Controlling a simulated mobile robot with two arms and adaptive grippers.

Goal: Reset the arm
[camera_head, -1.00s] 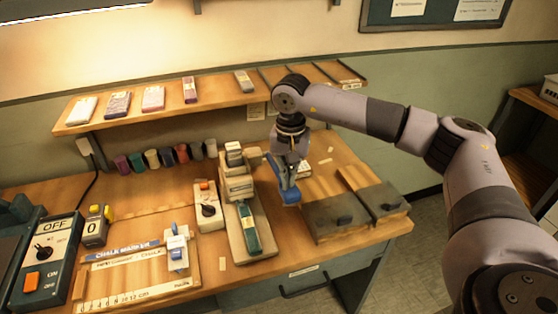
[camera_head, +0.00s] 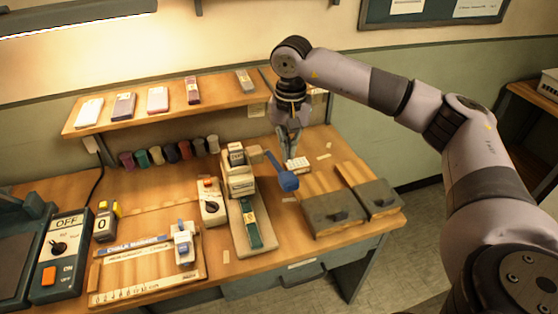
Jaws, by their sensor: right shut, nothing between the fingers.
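A beige press-like device (camera_head: 238,178) stands mid-table on a long base with a green strip (camera_head: 250,225). A blue lever arm (camera_head: 275,163) with a round blue knob (camera_head: 288,181) slants down to the right from beside its head. My right gripper (camera_head: 292,158) points down behind and above the knob, shut and empty. It appears apart from the lever. A small white block (camera_head: 298,164) lies by its fingertips; whether they touch cannot be told. My left gripper is out of view.
A control box (camera_head: 211,200) is left of the press, and an OFF switch unit (camera_head: 58,250) is far left. A shelf (camera_head: 140,120) overhangs the back. Several coloured spools stand under it.

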